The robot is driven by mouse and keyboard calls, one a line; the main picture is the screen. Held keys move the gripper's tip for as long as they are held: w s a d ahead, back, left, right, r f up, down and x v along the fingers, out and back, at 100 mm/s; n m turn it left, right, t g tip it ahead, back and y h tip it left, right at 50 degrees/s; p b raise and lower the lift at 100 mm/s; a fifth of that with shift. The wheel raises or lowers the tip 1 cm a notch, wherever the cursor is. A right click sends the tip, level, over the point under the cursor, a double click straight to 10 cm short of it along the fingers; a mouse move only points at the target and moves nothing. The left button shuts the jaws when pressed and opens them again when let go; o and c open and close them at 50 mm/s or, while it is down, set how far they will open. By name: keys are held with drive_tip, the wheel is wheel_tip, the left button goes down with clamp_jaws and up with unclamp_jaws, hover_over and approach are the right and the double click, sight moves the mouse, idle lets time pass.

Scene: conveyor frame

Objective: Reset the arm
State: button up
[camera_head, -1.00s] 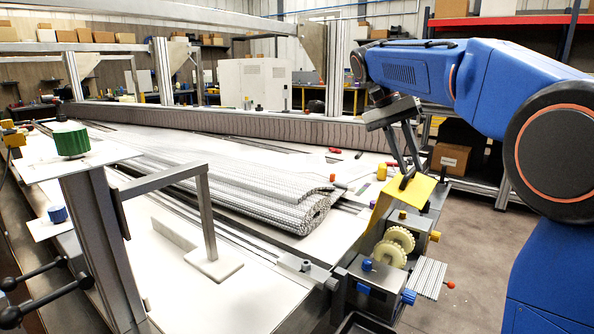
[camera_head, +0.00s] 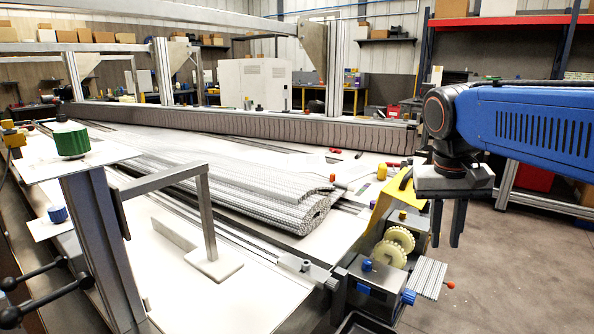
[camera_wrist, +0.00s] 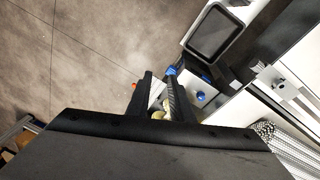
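My gripper (camera_head: 448,238) hangs pointing down on the right in the head view. Its two dark fingers are apart with nothing between them. In the wrist view the fingers (camera_wrist: 158,98) also stand apart, above the machine and the floor. To the left of my gripper in the head view is a yellow panel (camera_head: 382,207) with a dark handle, on a machine with two cream gears (camera_head: 399,240). My gripper looks clear of the panel.
A conveyor frame with a rolled grey slatted belt (camera_head: 290,212) fills the left and middle. A metal post with a green knob (camera_head: 71,142) stands at left. A dark tray (camera_wrist: 214,33) lies near the machine. Open floor (camera_head: 510,265) is at right.

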drive_tip(key=s+f+n+t+y, duration=0.1)
drive_tip(key=s+f+n+t, duration=0.1)
drive_tip(key=s+f, duration=1.1)
wheel_tip(320, 180, down, 2)
drive_tip(key=shift+a+f+n+t+y, duration=0.25)
drive_tip(key=shift+a+n+t+y, duration=0.15)
drive_tip(key=shift+t, duration=0.5)
